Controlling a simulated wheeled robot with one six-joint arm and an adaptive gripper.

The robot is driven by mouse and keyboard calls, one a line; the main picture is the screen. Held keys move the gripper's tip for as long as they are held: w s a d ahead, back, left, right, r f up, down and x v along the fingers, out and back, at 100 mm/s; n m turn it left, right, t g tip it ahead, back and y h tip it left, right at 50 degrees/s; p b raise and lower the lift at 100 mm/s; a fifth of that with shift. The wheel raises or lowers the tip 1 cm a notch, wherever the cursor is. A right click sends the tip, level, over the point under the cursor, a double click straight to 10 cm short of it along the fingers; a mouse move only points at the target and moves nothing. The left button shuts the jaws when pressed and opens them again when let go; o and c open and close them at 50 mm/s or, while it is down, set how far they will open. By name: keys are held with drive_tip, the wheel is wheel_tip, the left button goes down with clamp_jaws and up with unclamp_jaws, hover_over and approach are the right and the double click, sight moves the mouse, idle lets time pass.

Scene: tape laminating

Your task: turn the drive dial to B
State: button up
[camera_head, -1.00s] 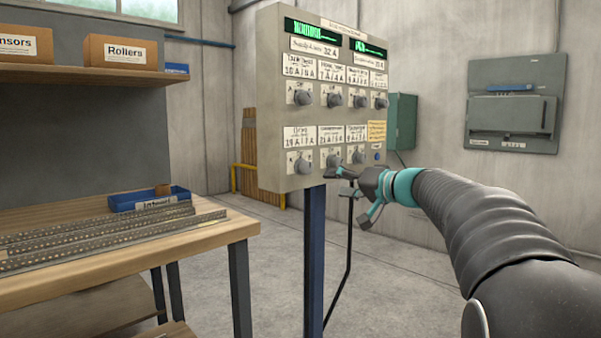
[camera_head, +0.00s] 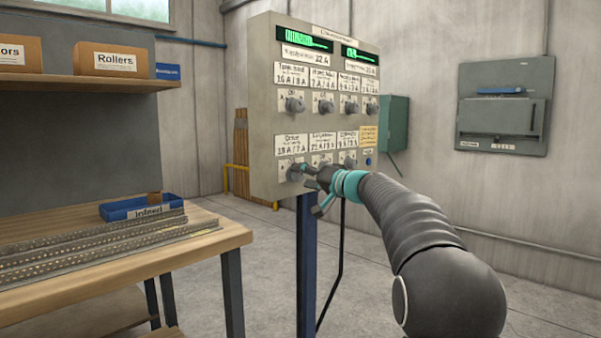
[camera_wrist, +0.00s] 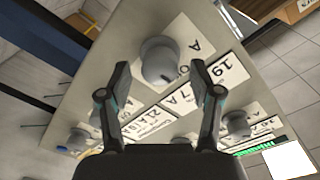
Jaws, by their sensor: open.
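The drive dial (camera_head: 295,172) is a round grey knob at the lower left of the grey control panel (camera_head: 262,105), below the "Drive" label (camera_head: 292,146). In the wrist view the dial (camera_wrist: 160,60) sits between my two fingertips, with a letter A on the plate (camera_wrist: 196,46) beside it. My gripper (camera_wrist: 160,70) is open, one finger on each side of the dial; contact is not visible. In the head view my gripper (camera_head: 308,180) is at the dial and partly covers it. I cannot read the dial's setting.
Other grey dials (camera_head: 294,104) sit above and to the right on the panel. A wooden workbench (camera_head: 205,250) with metal strips (camera_head: 110,243) and a blue bin (camera_head: 142,206) stands at the left. The blue post (camera_head: 306,260) holds the panel. Floor at the right is clear.

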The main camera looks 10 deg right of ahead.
drive_tip(key=shift+x, duration=0.95)
drive_tip(key=c, duration=1.1)
drive_tip(key=shift+c, duration=0.2)
